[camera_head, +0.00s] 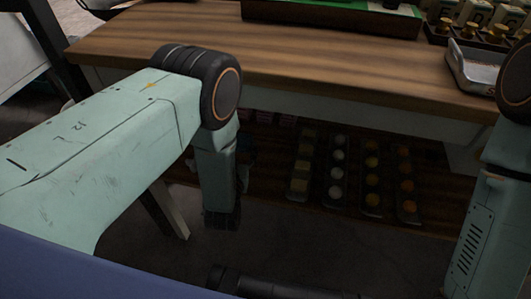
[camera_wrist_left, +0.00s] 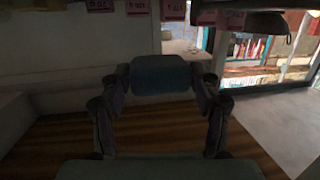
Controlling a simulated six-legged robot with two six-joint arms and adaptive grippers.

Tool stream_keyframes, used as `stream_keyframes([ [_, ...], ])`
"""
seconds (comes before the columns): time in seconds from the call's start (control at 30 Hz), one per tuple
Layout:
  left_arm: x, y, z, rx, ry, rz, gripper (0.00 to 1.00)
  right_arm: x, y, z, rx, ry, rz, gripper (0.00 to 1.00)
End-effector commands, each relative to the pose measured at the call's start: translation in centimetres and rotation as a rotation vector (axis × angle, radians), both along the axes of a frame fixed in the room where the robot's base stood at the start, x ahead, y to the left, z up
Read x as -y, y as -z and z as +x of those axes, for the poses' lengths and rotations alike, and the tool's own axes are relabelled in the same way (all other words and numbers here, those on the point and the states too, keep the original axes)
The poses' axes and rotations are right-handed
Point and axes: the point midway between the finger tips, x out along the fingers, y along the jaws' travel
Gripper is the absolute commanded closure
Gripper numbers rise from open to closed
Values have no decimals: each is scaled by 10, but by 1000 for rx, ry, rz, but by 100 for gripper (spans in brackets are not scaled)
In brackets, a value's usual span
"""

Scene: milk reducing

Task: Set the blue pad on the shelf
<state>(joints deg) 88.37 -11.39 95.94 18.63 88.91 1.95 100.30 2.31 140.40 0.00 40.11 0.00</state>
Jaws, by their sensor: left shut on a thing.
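The blue pad (camera_wrist_left: 163,73) is a dark blue, rounded block between the fingers of my left gripper (camera_wrist_left: 162,82) in the left wrist view. The gripper is shut on it. The wooden lower shelf (camera_wrist_left: 60,145) shows below and around the gripper in that view; I cannot tell whether the pad touches it. In the head view the shelf (camera_head: 275,200) lies under the counter in shadow. My left arm reaches down in front of its left part and hides most of the gripper and pad. My right arm shows at the right edge, but its gripper is not in view.
The wooden counter top (camera_head: 330,58) overhangs the shelf. Several narrow trays of round and square items (camera_head: 338,170) fill the shelf's middle and right. Pink price tags (camera_wrist_left: 174,9) hang along the top of the wrist view. A metal tray (camera_head: 478,70) stands on the counter.

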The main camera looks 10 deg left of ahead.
Motion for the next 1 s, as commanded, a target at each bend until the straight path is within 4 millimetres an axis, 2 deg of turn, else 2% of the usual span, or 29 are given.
stream_keyframes([
  [0.03, 0, 17, -2, -4, -1, 0, 68, 0, 9, 0, 0, 0, 0, 60],
  [0.13, 0, 35, -2, -3, 0, 1, 68, 0, 18, 0, 0, 0, 0, 60],
  [0.43, 0, 59, 0, -2, 1, 0, 68, 0, 29, 0, 0, 0, 0, 60],
  [0.63, 1, 87, 1, -2, 3, 0, 68, 0, 43, 0, 0, 0, 0, 60],
  [1.0, 0, 90, 3, -1, 4, 1, 68, 0, 44, 0, 0, 0, 0, 60],
])
